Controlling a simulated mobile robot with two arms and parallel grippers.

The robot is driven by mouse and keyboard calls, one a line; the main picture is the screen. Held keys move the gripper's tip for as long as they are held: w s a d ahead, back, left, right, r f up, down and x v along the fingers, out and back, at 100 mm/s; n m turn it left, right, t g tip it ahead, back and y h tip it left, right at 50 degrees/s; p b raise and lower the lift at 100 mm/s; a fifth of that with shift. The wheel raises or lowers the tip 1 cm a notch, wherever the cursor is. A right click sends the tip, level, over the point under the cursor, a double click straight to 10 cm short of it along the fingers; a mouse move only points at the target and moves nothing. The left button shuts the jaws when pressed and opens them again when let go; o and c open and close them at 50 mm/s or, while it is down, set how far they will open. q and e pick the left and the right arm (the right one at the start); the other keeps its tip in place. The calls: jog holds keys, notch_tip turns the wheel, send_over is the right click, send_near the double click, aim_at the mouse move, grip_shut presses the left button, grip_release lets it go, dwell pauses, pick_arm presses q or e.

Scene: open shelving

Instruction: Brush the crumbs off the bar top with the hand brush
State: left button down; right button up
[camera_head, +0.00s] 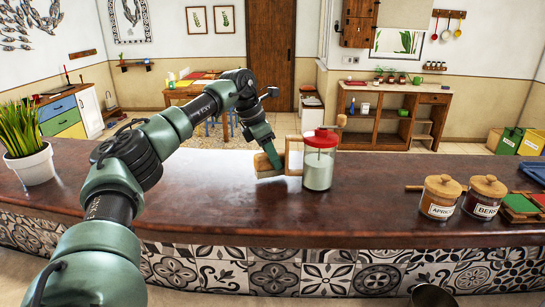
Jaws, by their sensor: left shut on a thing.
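The dark wooden bar top (230,210) runs across the view, with a tiled front below. My left arm reaches out over it from the left. My left gripper (269,154) is low over the back part of the bar and shut on a tan, block-shaped thing that looks like the hand brush (263,166). The brush is at or just above the surface; I cannot tell if it touches. The gripper hides part of it. I cannot make out any crumbs. My right gripper is not in view.
Two labelled jars (440,197) (484,197) stand at the right, a potted plant (32,163) at the left. The front middle of the bar is clear.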

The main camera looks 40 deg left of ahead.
pick_arm(q)
jog(key=shift+f+b, duration=0.3)
jog(key=shift+f, duration=0.5)
jog(key=shift+w+a+r+p, duration=0.35)
jog(key=shift+w+p, duration=0.1)
jog(key=shift+p, duration=0.6)
jog(key=w+a+p, duration=0.1)
jog(key=w+p, duration=0.1)
jog(key=p, duration=0.1)
jog(key=shift+a+f, duration=0.15)
jog(key=shift+a, duration=0.25)
jog(key=shift+f+p, duration=0.2)
jog(key=shift+p, duration=0.2)
jog(key=shift+s+d+f+b, duration=0.15)
jog(key=shift+s+d+b, duration=0.2)
jog(key=shift+s+d, duration=0.95)
jog(key=shift+s, duration=0.3)
